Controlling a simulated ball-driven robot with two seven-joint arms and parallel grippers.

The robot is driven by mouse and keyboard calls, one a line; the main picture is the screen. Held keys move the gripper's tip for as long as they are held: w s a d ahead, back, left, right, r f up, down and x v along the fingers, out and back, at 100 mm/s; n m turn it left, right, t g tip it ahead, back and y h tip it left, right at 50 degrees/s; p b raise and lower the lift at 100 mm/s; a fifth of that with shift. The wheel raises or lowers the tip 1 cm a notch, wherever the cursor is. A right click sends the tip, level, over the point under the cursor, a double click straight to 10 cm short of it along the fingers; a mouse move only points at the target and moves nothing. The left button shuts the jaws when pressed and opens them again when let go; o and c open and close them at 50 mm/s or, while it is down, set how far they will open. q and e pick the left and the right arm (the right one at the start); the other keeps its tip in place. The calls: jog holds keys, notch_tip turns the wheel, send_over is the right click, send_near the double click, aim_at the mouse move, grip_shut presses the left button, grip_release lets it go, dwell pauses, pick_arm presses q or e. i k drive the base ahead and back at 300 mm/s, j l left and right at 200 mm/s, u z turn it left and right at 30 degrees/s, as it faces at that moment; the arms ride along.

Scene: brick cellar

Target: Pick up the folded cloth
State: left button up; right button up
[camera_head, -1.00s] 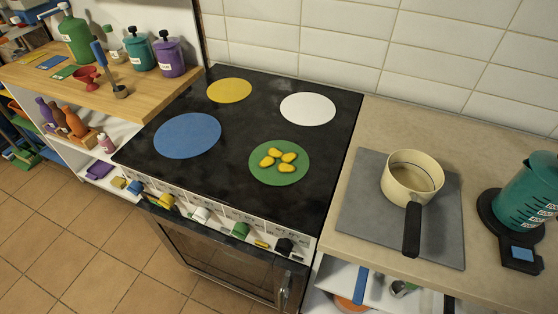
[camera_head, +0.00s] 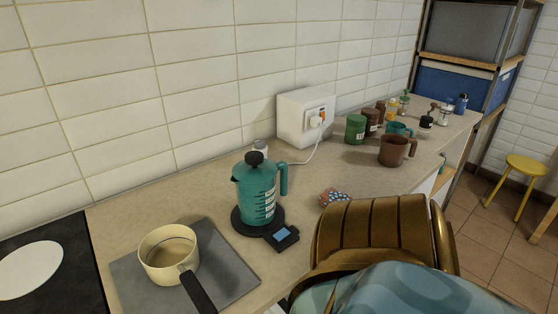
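A small red and blue patterned piece (camera_head: 334,197), which looks like the folded cloth, lies on the beige counter (camera_head: 215,187) right of the teal kettle. Its near edge is close to a large bronze shape in the foreground, which may hide part of it. Neither of my grippers is in view.
The teal kettle (camera_head: 257,190) stands on a dark base left of the cloth. A cream pot (camera_head: 168,253) sits on a grey mat (camera_head: 230,275). Brown mug (camera_head: 396,151), green canister (camera_head: 355,129) and white socket box (camera_head: 298,118) stand further back. The foreground shape blocks the lower right.

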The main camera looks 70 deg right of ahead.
aim_at(330, 194)
jog(key=z, duration=2.65)
jog(key=u, duration=1.95)
jog(key=z, duration=1.9)
jog(key=l+z, duration=0.1)
jog(key=l, duration=0.4)
jog(key=k, duration=0.05)
